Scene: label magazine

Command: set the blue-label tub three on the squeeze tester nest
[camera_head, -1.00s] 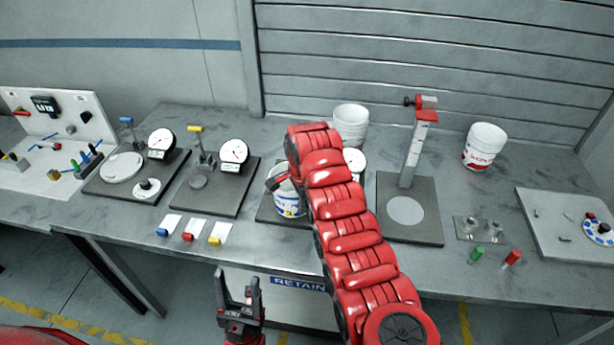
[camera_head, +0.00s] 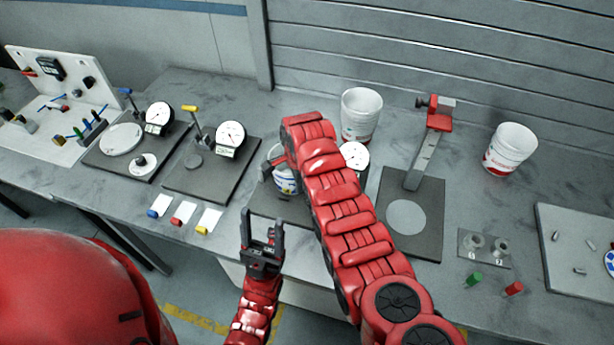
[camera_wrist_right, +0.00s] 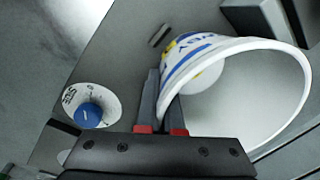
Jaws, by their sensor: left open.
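The blue-label tub (camera_head: 286,183) is white with blue print. It is at the third dark base plate (camera_head: 270,207) from the left, partly hidden by my right arm. In the right wrist view, the tub (camera_wrist_right: 240,52) shows its open mouth, and the fingers of my right gripper (camera_wrist_right: 162,112) are close together on either side of its wall. Whether its bottom touches the plate is hidden. My left gripper (camera_head: 262,232) is open and empty, in front of the table edge. I cannot tell which station is the squeeze tester.
Red-label tubs stand behind my right arm (camera_head: 361,112) and at the right (camera_head: 510,147). A stand with a red head (camera_head: 436,112) and round pad (camera_head: 406,216) is to the right. Two dial-gauge stations (camera_head: 158,117) (camera_head: 230,138) are left. A blue knob (camera_wrist_right: 88,115) shows in the wrist view.

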